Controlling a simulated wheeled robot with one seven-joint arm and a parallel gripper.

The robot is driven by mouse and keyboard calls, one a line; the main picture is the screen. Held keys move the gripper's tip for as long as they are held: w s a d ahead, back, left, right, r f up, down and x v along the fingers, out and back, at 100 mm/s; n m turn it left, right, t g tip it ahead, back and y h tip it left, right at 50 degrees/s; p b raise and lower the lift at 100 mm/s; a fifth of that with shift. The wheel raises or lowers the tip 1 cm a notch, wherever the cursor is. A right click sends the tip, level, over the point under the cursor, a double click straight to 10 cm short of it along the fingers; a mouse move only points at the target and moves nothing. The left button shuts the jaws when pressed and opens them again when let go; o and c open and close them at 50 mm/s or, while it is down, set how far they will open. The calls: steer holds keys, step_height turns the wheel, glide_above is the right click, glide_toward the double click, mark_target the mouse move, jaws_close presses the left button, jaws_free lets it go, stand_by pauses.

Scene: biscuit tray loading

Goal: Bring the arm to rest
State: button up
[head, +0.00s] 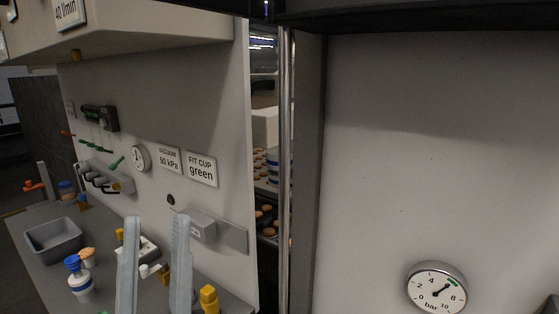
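My gripper (157,220) shows at the lower left of the head view as two pale grey upright fingers. The fingers are clearly apart, and nothing appears held between their tips. They stand in front of the grey worktop (48,272) and its back panel. The rest of my arm is below the picture or hidden.
A grey bin (53,238) and a blue-and-white bottle (79,279) stand on the worktop, left of my gripper. A yellow piece (209,299) is close right of it. A metal post (287,170) and a plain panel with a gauge (436,287) are further right.

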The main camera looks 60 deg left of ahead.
steer(key=w+d+f+n+g+h+b, duration=0.15)
steer(key=w+d+f+n+h, duration=0.35)
steer(key=d+f, duration=0.7)
steer(key=w+d+f+n+g+h, duration=0.15)
steer(key=w+d+f+h, duration=0.4)
steer(key=d+f, duration=0.7)
steer(key=s+d+f+m+h, duration=0.2)
steer(key=s+d+f+h, duration=0.2)
steer(key=d, duration=0.4)
steer(key=s+d+f+m+g+h, duration=0.1)
steer(key=s+d+f+m+h, duration=0.2)
steer(key=d, duration=0.5)
steer(key=s+d+f+m+g+h+b, duration=0.1)
steer(key=s+d+f+m+h, duration=0.2)
steer(key=d, duration=0.6)
step_height(320, 180, down, 3)
steer(key=s+h, duration=0.2)
steer(key=h, duration=0.1)
steer(key=shift+s, duration=0.25)
